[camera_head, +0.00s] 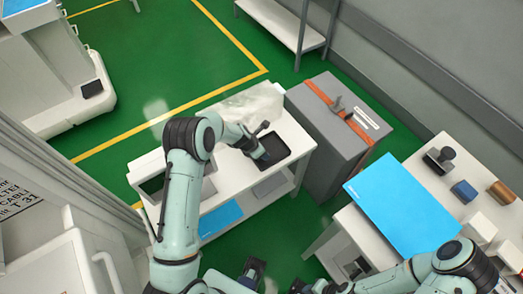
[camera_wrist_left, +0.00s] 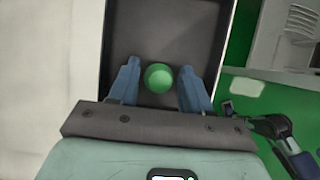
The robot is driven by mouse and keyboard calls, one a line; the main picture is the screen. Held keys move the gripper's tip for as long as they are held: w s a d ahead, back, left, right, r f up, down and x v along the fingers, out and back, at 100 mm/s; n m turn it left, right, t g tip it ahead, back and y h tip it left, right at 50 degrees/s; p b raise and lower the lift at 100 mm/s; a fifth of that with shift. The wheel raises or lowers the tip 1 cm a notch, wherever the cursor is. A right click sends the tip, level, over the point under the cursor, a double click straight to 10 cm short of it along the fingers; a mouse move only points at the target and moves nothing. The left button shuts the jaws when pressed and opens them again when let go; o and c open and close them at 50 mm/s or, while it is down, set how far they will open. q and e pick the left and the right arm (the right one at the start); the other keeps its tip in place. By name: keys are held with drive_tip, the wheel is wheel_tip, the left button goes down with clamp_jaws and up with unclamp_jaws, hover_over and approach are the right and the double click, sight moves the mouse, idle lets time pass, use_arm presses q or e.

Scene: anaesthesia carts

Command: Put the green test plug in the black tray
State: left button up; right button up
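The green test plug (camera_wrist_left: 158,77) shows as a round green top in the left wrist view, between the fingers of my left gripper (camera_wrist_left: 158,86). A gap shows on each side of it, so the fingers are open and apart from it. The black tray (camera_wrist_left: 158,30) is under the plug, and the plug appears to be inside its walls. In the head view the black tray (camera_head: 281,143) is on the white cart, and my left gripper (camera_head: 266,157) is over its left part, hiding the plug. My right arm (camera_head: 420,275) is at the lower right; its fingertips are not clear.
The white cart (camera_head: 226,182) also holds a clear plastic bag (camera_head: 250,103) behind the tray. A grey cabinet (camera_head: 330,135) stands close at its right. A second white table (camera_head: 450,190) carries a blue sheet (camera_head: 402,208) and several small items. Green floor is open behind.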

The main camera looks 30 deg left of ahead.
use_arm(q)
drive_tip(key=shift+o, duration=0.2)
drive_tip(key=shift+r, duration=0.15)
drive_tip(key=shift+r, duration=0.3)
drive_tip(key=p+v, duration=0.1)
drive_tip(key=v, duration=1)
drive_tip(key=shift+s+r+p, duration=0.2)
drive_tip(key=shift+p, duration=0.15)
